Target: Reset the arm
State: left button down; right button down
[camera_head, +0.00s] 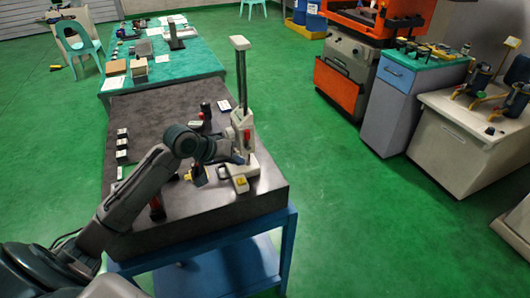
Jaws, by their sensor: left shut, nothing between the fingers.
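My left arm (135,190) reaches in from the lower left over the dark stone block (255,196). My left gripper (238,158) is at its end, close to the white height gauge (242,120) near the block's right edge. The gripper is small and partly merges with the gauge behind it; its fingers are shut and hold nothing. I cannot tell whether it touches the gauge. My right gripper is not in view.
The block rests on a blue stand (240,262). Red-and-black tools and small blocks (122,143) lie on it. Behind is a green-covered table (195,65) with small items. A grey cabinet (398,105) and an orange machine (340,85) stand right. Green floor (370,220) is clear between.

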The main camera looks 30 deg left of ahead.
pick_arm(q)
jog(key=shift+f, duration=0.1)
jog(key=s+d+f+m+g+y, duration=0.1)
jog(key=s+d+f+m, duration=0.1)
jog(key=s+d+f, duration=0.35)
jog(key=s+d+f+m+g+y, duration=0.1)
jog(key=s+d+f, duration=0.1)
jog(key=s+f, duration=0.6)
jog(key=s+d+m+g+y, duration=0.1)
jog(key=s+d+g+y, duration=0.15)
jog(key=s, duration=1.55)
jog(key=a+f+g+b, duration=0.1)
jog(key=a+f+b, duration=0.1)
jog(key=f, duration=1.5)
jog(key=a+f+b, duration=0.1)
jog(key=f+b, duration=0.1)
jog(key=f, duration=1.5)
jog(key=s+f+b, duration=0.1)
jog(key=s+f, duration=0.8)
jog(key=f, duration=0.2)
jog(key=s+a+f+g+b, duration=0.1)
jog(key=s+f+b, duration=0.1)
jog(key=s+f, duration=0.7)
notch_tip(320, 180, down, 3)
jog(key=shift+s+a+f+y, duration=0.1)
jog(key=shift+s+a+y, duration=0.1)
jog(key=shift+y, duration=0.15)
